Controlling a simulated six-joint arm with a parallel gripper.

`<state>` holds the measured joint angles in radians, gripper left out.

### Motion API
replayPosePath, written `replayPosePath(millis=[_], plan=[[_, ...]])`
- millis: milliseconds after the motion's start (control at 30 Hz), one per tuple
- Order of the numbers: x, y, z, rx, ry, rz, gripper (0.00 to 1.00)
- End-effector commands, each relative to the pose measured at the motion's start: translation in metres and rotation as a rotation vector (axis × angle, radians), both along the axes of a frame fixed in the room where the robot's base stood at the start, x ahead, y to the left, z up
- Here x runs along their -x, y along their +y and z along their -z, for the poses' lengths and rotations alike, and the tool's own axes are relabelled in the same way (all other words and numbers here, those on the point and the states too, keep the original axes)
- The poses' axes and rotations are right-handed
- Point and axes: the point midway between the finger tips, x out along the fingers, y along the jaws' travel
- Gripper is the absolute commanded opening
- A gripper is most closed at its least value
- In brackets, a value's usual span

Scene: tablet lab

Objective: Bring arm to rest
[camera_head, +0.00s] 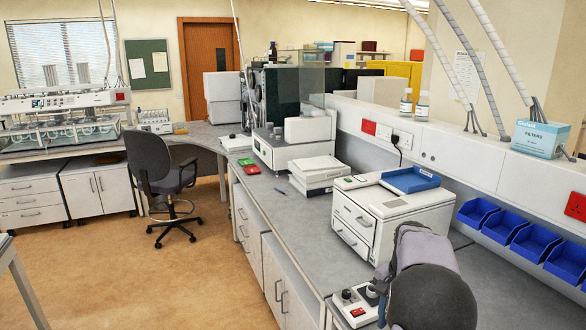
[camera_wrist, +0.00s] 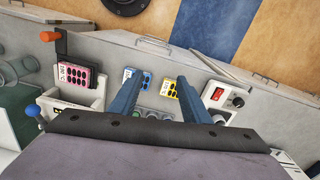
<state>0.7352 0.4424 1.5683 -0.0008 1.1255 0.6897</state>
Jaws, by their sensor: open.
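My arm (camera_head: 412,252) shows at the lower right of the head view, over the front part of the bench; its gripper end is hidden there. In the wrist view my gripper (camera_wrist: 158,86) has two blue fingers set well apart, with nothing held between them. A blue card (camera_wrist: 136,78) and a yellow card (camera_wrist: 169,89) with dark spots lie below, near the fingertips. A pink card (camera_wrist: 79,80) lies further left. How high the fingers are above the cards I cannot tell.
A small box with a red switch (camera_head: 357,308) stands at the bench's front edge, beside my arm. A white drawer unit with a blue tray (camera_head: 410,180) stands behind it. Blue bins (camera_head: 533,243) line the right wall. Levers with an orange knob (camera_wrist: 48,36) and a blue knob (camera_wrist: 41,110) stand left.

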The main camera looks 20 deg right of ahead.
Motion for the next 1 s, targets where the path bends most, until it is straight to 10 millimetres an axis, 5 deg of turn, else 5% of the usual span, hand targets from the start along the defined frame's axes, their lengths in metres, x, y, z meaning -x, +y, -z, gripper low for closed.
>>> replayPosePath(millis=[100, 300, 500, 700, 1000], plan=[[-0.008, 0.077, 0.006, 0.001, 0.001, -0.285, 0.43], [0.015, 0.187, 0.025, 0.001, 0.003, -0.744, 0.43], [0.064, 0.262, 0.046, 0.002, 0.003, -1.136, 0.43], [0.102, 0.294, 0.061, 0.001, 0.006, -1.366, 0.43], [0.114, 0.302, 0.068, 0.000, 0.006, -1.436, 0.43]])
